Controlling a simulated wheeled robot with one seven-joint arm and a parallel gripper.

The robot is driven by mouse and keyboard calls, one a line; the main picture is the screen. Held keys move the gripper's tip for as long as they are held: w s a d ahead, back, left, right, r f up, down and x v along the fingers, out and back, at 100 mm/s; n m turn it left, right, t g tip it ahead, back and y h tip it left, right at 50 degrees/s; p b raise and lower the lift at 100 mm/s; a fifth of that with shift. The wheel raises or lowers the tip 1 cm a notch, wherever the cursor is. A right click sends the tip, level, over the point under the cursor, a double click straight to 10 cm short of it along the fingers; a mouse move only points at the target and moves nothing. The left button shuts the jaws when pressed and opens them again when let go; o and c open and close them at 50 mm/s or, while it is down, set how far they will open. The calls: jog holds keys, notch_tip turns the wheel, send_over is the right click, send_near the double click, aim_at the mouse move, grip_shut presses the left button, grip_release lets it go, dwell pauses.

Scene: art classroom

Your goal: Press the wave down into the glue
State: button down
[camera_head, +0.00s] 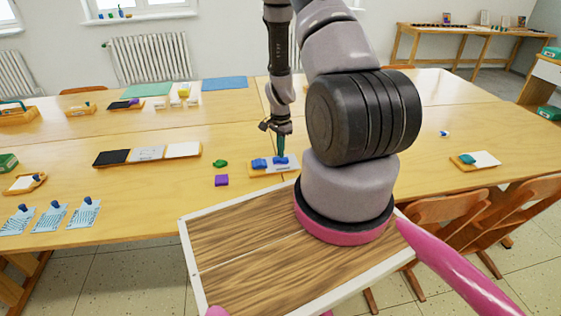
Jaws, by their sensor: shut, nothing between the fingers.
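A small white board on a wooden base (288,168) lies on the table, just beyond my wooden deck. Two blue pieces sit on it, a left one (259,164) and a right one (281,160); one of them seems to be the wave, but they are too small to tell apart by shape. My gripper (281,153) points straight down, with its teal fingers shut and empty. The fingertips are at the right blue piece, touching it or just above it. I cannot make out any glue.
A green piece (220,163) and a purple block (222,180) lie left of the board. A long tray with black, grey and white panels (147,154) lies farther left. Blue-patterned cards (50,218) lie at the left front.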

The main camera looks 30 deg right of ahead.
jog(key=shift+r, duration=3.05)
jog(key=s+a+r+n+t+y, duration=0.1)
jog(key=a+r+n+t, duration=0.2)
jog(key=r, duration=1.2)
jog(key=s+a+r+n+t, duration=0.15)
jog(key=a+r, duration=0.35)
jog(key=r, duration=1)
jog(key=s+a+r+n+t, duration=0.1)
jog(key=s+a+r+n, duration=0.1)
jog(key=s+r, duration=0.5)
jog(key=s+a+r+n+t+y, duration=0.1)
jog(key=s+a+r+n, duration=0.2)
jog(key=s+r, duration=0.5)
jog(key=shift+s+a+n+t, duration=0.15)
jog(key=shift+s+n+t, duration=0.2)
jog(key=shift+s+n, duration=0.6)
